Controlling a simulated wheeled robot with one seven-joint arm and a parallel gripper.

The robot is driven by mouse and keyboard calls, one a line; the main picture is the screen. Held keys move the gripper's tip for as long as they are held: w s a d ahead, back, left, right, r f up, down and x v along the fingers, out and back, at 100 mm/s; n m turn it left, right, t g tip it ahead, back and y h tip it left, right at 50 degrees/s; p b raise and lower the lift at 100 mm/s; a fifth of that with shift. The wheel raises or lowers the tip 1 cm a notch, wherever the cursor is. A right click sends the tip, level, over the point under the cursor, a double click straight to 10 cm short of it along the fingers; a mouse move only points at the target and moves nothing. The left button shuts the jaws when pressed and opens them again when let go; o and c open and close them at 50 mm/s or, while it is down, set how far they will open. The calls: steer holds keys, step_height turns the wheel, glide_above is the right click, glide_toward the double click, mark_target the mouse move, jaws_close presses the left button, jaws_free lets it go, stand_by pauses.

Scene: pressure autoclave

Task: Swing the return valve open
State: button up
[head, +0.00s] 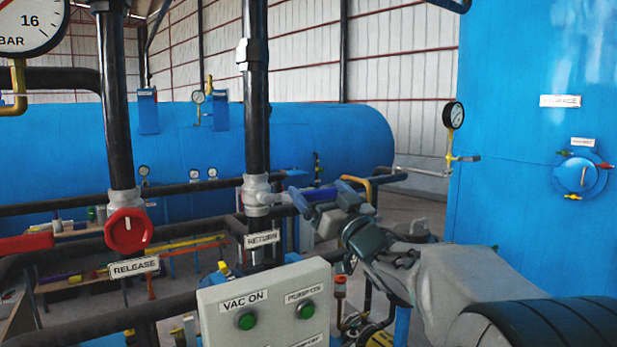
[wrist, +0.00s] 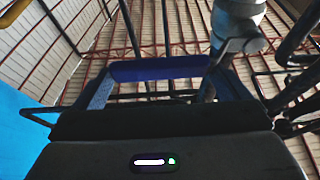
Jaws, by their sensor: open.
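The return valve (head: 257,194) is a grey body on a black vertical pipe, above a RETURN label (head: 262,238). Its lever has a blue-purple sleeve (head: 320,194) and points right, roughly level, across the pipe. My gripper (head: 325,198) is at the lever, with its dark blue fingers spread along the sleeve. In the wrist view, the sleeve (wrist: 160,68) runs crosswise between the open fingers (wrist: 165,78), and the grey valve body (wrist: 238,22) is at the upper right. I cannot tell whether a finger touches the lever.
A red release valve knob (head: 128,231) is on the pipe to the left. A control box (head: 262,305) with green buttons stands below the return valve. A blue vessel (head: 510,130) stands at the right.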

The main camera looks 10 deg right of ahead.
mark_target(320, 191)
steer(key=shift+p+x, duration=0.4)
steer(key=shift+x, duration=1.2)
steer(key=c, duration=1.1)
